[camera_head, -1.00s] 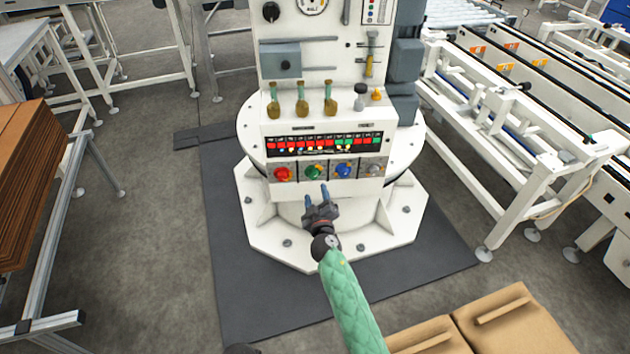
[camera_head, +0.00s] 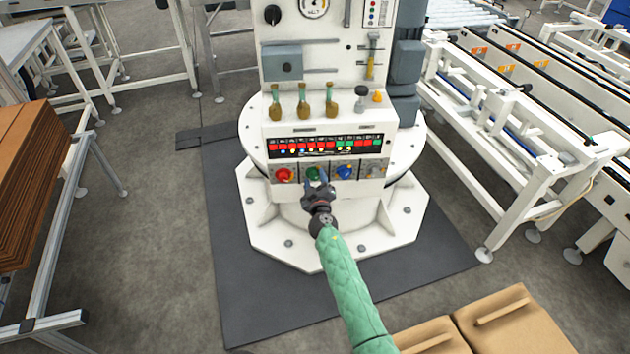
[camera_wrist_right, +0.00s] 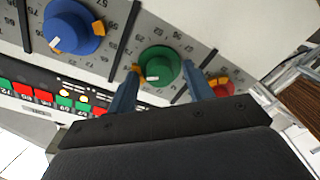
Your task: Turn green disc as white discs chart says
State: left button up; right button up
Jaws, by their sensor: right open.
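The green disc (camera_head: 313,174) is a round knob on the front panel of the white machine, between the red disc (camera_head: 284,175) and the blue disc (camera_head: 345,172). In the right wrist view the green disc (camera_wrist_right: 159,66) shows a white mark at its lower left and an orange pointer beside it. My right gripper (camera_head: 317,184) is open, with its two blue fingers on either side of the green disc; I cannot tell whether they touch it. The chart (camera_head: 325,145) above the discs has red and green cells and small coloured dots. My left gripper is not in view.
A grey disc (camera_head: 374,170) sits at the panel's right end. A conveyor (camera_head: 520,130) is at the right, stacked brown boards (camera_head: 30,180) at the left, and cartons (camera_head: 510,325) at lower right.

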jog(key=c, duration=1)
jog(key=shift+o, duration=0.2)
jog(key=n, duration=0.4)
jog(key=shift+n, duration=0.8)
jog(key=o, duration=1)
jog(key=shift+c, duration=0.2)
